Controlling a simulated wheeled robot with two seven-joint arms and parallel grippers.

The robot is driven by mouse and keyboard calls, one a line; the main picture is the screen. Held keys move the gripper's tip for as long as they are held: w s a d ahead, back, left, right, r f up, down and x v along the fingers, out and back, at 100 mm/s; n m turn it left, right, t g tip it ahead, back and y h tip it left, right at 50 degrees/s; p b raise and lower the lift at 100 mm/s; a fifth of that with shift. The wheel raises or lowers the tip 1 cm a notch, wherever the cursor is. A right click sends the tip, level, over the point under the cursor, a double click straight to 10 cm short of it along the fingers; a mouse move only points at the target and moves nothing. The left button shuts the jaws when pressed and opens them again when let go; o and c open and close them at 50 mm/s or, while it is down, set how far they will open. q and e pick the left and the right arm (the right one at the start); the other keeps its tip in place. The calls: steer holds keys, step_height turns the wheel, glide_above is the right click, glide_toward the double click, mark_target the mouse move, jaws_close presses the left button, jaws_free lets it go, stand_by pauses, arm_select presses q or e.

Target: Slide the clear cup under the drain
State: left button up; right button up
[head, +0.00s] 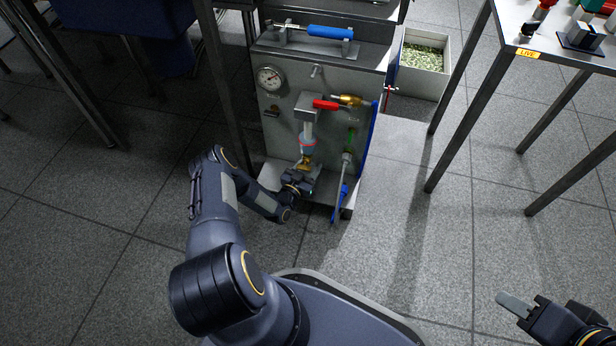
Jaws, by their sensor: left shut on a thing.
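The cart's front panel carries a grey filter unit (307,108) with a pale bowl (307,145) below it. A brass drain fitting (307,163) sits under the bowl. My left gripper (307,180) is low at the panel, just below the brass fitting. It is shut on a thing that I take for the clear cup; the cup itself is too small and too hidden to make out. I cannot tell how exactly it lines up with the drain. My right gripper (516,305) is far off at the lower right, apart from everything; its finger gap is unclear.
Near the gripper are a red-handled valve (327,105), a pressure gauge (269,78) and a blue-handled tool (339,202) at the right. A bin of pale bits (423,58) stands behind. A table (542,52) stands at the right. Floor in front is clear.

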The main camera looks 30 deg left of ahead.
arm_select(q)
steer(key=shift+w, duration=0.25)
steer(key=o, duration=0.8)
steer(key=shift+o, duration=0.2)
steer(key=shift+a, duration=0.15)
steer(key=shift+a, duration=0.1)
steer(key=shift+s+p, duration=0.95)
steer(key=shift+s, duration=2)
steer(key=s+p, duration=0.1)
steer(key=s, duration=0.5)
steer(key=shift+s, duration=0.15)
